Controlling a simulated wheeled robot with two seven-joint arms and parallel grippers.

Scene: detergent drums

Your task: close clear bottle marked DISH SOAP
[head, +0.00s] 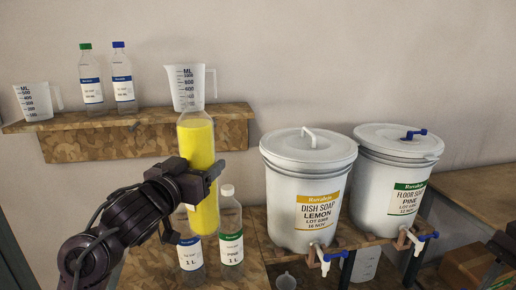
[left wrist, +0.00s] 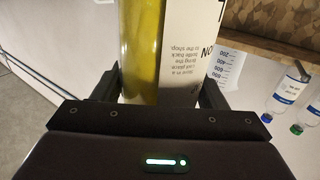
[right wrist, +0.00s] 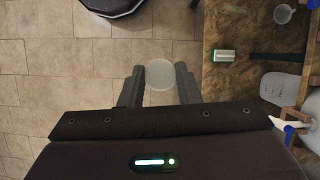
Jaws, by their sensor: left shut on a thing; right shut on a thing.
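My left gripper (head: 197,180) is shut on a clear bottle (head: 197,145) filled with yellow liquid, held upright in front of the shelf. The left wrist view shows the same bottle (left wrist: 141,50) between the fingers, with a white label facing partly away; no DISH SOAP marking is readable on it. The bottle's neck overlaps a jug behind it, and I cannot tell clearly whether its mouth is bare. My right gripper (right wrist: 160,80) is shut on a round, whitish, translucent cap (right wrist: 160,73), held over the tiled floor left of the bench.
White drums marked DISH SOAP LEMON (head: 300,180) and FLOOR SOAP PINE (head: 390,180) stand on the right with taps. Two labelled bottles, one marked PINE (head: 231,245), stand behind the held bottle. The wall shelf (head: 130,120) carries measuring jugs and two capped bottles.

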